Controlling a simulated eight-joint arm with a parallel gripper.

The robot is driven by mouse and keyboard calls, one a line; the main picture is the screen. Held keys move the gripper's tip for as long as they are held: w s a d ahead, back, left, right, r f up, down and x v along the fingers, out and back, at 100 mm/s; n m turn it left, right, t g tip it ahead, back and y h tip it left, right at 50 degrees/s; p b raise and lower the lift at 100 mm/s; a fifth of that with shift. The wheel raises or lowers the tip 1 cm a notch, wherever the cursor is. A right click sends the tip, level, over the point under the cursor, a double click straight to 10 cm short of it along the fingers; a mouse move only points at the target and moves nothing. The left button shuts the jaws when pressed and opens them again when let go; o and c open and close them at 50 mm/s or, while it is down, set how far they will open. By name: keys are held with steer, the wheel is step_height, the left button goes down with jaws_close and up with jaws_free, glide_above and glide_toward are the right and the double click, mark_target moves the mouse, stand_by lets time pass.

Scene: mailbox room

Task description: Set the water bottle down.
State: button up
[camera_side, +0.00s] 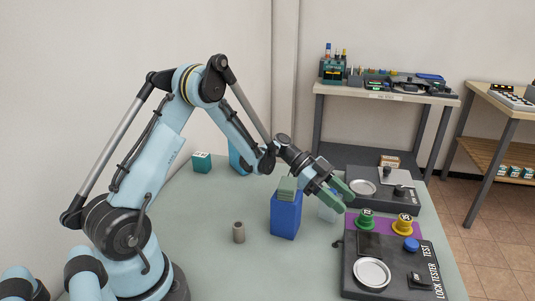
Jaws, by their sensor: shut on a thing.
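My gripper (335,195) points down and to the right above the green table. It is shut on a pale, bluish see-through thing that seems to be the water bottle (328,211). The green fingers hide much of the bottle. I cannot tell whether its base touches the table.
A blue block (285,217) with a grey-green top stands just left of my gripper. A grey cylinder (239,232) stands further left. A teal box (202,162) stands behind.

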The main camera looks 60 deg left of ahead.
steer(key=shift+f, duration=0.4)
steer(key=o, duration=1)
steer(key=shift+f, duration=0.1)
steer(key=v, duration=1.2)
